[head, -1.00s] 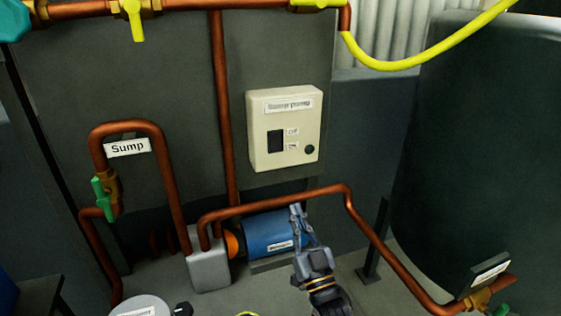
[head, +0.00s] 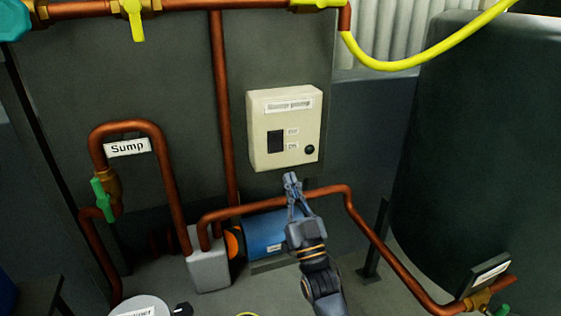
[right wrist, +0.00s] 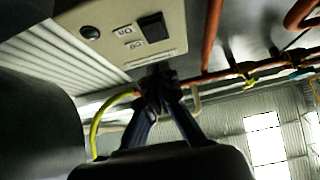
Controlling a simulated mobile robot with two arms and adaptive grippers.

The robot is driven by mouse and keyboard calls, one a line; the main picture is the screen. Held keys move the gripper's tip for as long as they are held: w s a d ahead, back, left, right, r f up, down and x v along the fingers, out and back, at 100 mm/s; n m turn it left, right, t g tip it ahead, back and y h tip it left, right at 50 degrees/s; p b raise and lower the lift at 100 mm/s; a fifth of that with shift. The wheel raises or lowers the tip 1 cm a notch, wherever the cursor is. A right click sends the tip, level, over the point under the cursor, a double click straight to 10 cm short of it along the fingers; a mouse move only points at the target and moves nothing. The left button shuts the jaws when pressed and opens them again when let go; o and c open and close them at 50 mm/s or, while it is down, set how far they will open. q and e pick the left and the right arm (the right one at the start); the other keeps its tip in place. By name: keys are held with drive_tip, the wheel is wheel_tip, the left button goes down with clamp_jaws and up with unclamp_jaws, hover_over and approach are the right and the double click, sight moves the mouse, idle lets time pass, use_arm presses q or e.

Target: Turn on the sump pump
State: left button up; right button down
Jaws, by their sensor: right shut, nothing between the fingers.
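The sump pump control box (head: 284,152) is a cream box on the dark grey panel, labelled at its top. It has a black rocker switch (head: 275,141) beside two small labels, and a round black knob (head: 309,149). My right gripper (head: 291,178) is shut and empty, just below and in front of the box's lower edge. In the right wrist view the box appears upside down with its switch (right wrist: 151,26) beyond the fingertips (right wrist: 157,80). I cannot tell whether the fingertips touch the box. My left gripper is not in view.
A copper pipe (head: 270,205) runs below the box, in front of a blue motor (head: 265,235). A large dark tank (head: 480,150) stands at right. A yellow hose (head: 425,58) hangs at upper right. A "Sump" label (head: 127,148) marks the left pipe.

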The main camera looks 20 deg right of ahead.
sight(276, 145)
drive_tip(key=shift+w+a+r+b, duration=0.1)
drive_tip(key=shift+w+r+b, duration=0.2)
drive_tip(key=shift+w, duration=0.95)
drive_tip(key=shift+w+r+b, duration=0.1)
drive_tip(key=shift+w+r, duration=0.35)
drive_tip(key=shift+w, duration=0.8)
drive_tip(key=shift+w+a+r+b, duration=0.1)
drive_tip(key=shift+w+r+b, duration=0.2)
drive_tip(key=shift+w, duration=0.95)
